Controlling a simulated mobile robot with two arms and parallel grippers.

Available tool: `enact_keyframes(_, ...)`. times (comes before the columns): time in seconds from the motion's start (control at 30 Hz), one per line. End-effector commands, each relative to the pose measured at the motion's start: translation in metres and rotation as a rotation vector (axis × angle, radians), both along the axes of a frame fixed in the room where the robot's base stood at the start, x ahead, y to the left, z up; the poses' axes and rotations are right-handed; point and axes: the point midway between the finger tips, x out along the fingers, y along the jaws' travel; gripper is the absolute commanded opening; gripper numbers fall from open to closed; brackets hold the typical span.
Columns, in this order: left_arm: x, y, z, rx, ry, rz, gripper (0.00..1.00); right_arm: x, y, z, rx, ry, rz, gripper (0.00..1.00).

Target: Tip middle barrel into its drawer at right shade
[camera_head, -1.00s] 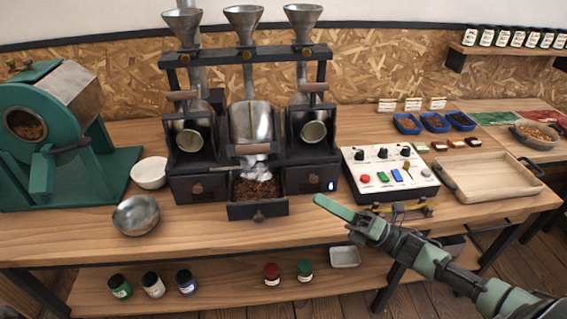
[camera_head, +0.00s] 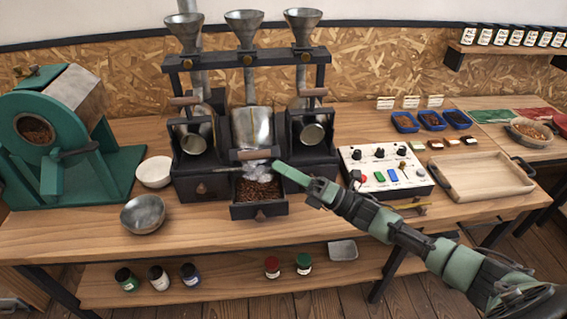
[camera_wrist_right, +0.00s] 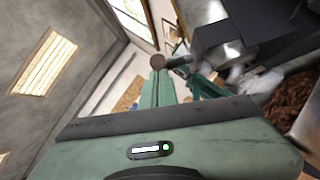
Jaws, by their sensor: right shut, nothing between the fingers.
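The middle barrel (camera_head: 252,126) is metal and tips forward, its mouth turned down out of sight. Its wooden handle (camera_head: 252,154) lies across its lower front. Pale vapour hangs below it. The drawer (camera_head: 260,211) under it is pulled out and holds dark brown beans (camera_head: 259,189), which also show at the right of the right wrist view (camera_wrist_right: 292,100). My right gripper (camera_head: 278,167) is shut and empty, its tip just right of the handle and above the drawer. A gap or contact with the handle cannot be told. My left gripper is not in view.
The left barrel (camera_head: 194,140) and right barrel (camera_head: 313,132) face forward over closed drawers. A control box (camera_head: 405,183) and wooden tray (camera_head: 483,192) stand to the right. A metal bowl (camera_head: 143,213), white bowl (camera_head: 155,171) and green roaster (camera_head: 75,130) are left.

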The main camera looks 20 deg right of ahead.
Motion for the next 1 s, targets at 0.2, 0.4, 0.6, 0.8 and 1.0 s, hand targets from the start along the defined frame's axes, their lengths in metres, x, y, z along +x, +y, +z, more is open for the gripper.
enact_keyframes(0.2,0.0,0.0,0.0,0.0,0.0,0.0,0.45,0.002,0.0,0.001,0.001,0.0,0.001,0.0)
enact_keyframes(0.4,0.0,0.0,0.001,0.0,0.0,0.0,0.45,0.002,0.0,0.002,0.002,0.001,0.0,0.0)
enact_keyframes(0.6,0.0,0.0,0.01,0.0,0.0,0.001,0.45,0.005,-0.002,0.011,0.012,0.036,0.0,0.0)
enact_keyframes(0.8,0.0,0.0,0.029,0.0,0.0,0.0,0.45,0.018,-0.005,0.033,0.041,0.136,-0.001,0.0)
enact_keyframes(1.0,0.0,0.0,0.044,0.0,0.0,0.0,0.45,0.04,-0.012,0.057,0.085,0.298,-0.001,0.0)
